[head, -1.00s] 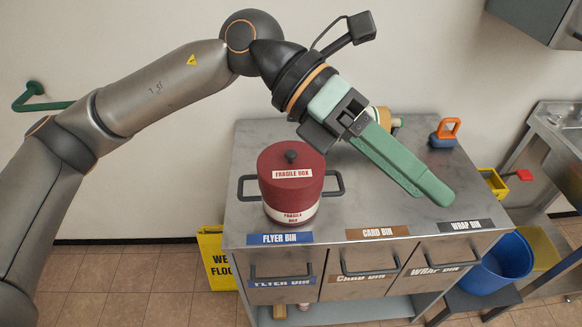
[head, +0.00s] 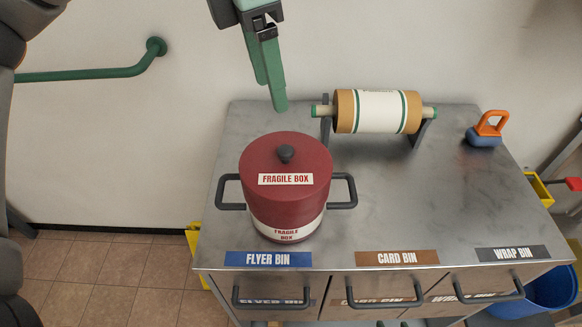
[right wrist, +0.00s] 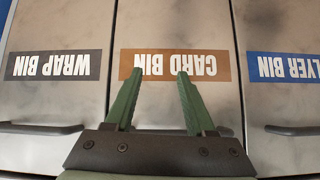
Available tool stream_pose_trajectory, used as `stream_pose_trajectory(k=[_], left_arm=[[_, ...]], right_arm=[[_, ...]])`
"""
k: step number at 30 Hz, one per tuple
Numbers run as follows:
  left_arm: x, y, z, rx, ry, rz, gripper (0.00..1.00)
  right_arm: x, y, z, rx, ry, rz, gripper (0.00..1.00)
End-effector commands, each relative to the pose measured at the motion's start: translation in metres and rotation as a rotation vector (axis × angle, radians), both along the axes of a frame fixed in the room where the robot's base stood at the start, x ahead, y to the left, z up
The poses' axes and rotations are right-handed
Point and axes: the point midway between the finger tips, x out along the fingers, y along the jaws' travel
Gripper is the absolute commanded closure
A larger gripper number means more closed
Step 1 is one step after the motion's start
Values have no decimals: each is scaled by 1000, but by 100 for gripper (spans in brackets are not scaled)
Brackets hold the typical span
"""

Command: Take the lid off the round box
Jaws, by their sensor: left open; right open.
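The round box (head: 284,209) is dark red with a pale band, a "FRAGILE BOX" label and a dark handle on each side. It stands upright on the left of the metal counter. Its red lid (head: 263,160) is on it, with a dark round knob (head: 286,153) on top. My left gripper (head: 279,108) has green fingers and points down, above and behind the lid, apart from it; it looks empty. My right gripper (right wrist: 157,78) shows only in the right wrist view, its green fingers apart and empty, over the counter front by the "CARD BIN" label.
A paper roll (head: 377,111) on a stand is at the counter's back. A blue and orange object (head: 486,130) sits at the back right. The metal counter (head: 400,205) is clear right of the box. Drawers with handles line the front. A green wall rail (head: 90,74) is at left.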

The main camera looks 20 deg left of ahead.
Motion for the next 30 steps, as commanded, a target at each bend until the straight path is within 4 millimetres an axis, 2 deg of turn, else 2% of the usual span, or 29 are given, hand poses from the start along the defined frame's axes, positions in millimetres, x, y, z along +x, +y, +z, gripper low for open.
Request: stream_pose_trajectory(k=[10, 17, 24, 30], left_arm=[[5, -6, -57, 1, 4, -1, 32], [7, -9, -74, 0, 3, -2, 32], [10, -13, -109, 1, 4, -2, 32], [12, -15, -122, -2, 2, -1, 32]], right_arm=[[-9, 3, -4, 5, 17, 6, 45], [-9, 2, -3, 3, 18, 6, 45], [-7, -2, -1, -4, 14, -2, 45], [-8, -5, -3, -9, 18, -5, 45]])
